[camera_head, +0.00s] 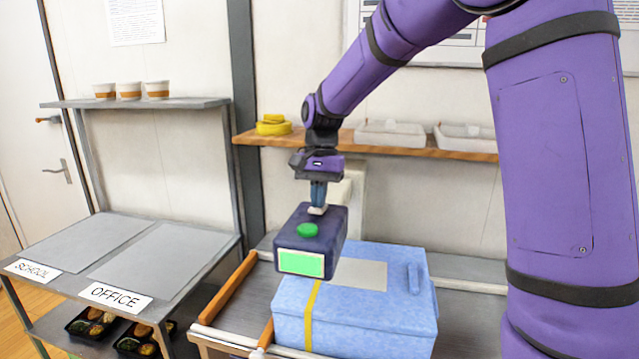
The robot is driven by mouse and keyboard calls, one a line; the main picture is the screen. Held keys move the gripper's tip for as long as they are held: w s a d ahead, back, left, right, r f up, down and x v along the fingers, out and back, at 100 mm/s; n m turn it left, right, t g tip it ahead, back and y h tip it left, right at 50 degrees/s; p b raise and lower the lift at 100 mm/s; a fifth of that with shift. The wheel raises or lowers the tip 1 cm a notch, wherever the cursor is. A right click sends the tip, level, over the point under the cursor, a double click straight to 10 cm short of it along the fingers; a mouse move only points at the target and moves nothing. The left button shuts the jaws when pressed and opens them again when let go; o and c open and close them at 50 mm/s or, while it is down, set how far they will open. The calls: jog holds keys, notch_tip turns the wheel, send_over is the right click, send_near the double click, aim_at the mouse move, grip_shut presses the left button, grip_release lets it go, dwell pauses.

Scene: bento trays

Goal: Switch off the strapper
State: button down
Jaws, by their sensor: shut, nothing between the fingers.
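The strapper appears to be the dark blue box (325,243) with a round green button (307,230) on top and a lit green panel (301,263) on its front. It stands near the middle of the view, above the conveyor's left part. My gripper (318,207) points straight down at the rear of the box's top, behind the green button. Its fingers are shut with nothing between them. A small pale piece shows at the fingertips; I cannot tell whether it is part of the box or whether the fingers touch it.
A light blue lidded box (380,310) with a yellow strap (312,310) sits in front of and right of the strapper. A grey rack (165,255) labelled SCHOOL and OFFICE stands left, with bento trays below. A wooden shelf (370,146) holds yellow rolls (273,126) and white trays behind.

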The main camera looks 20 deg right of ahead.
jog(key=shift+f, duration=0.15)
jog(key=shift+s+a+f+t, duration=0.15)
jog(key=shift+s+f+t, duration=0.1)
jog(key=shift+f+t, duration=0.1)
jog(key=shift+w, duration=0.1)
dwell(0.3)
jog(key=shift+w+d+r, duration=0.45)
jog(key=shift+w, duration=0.15)
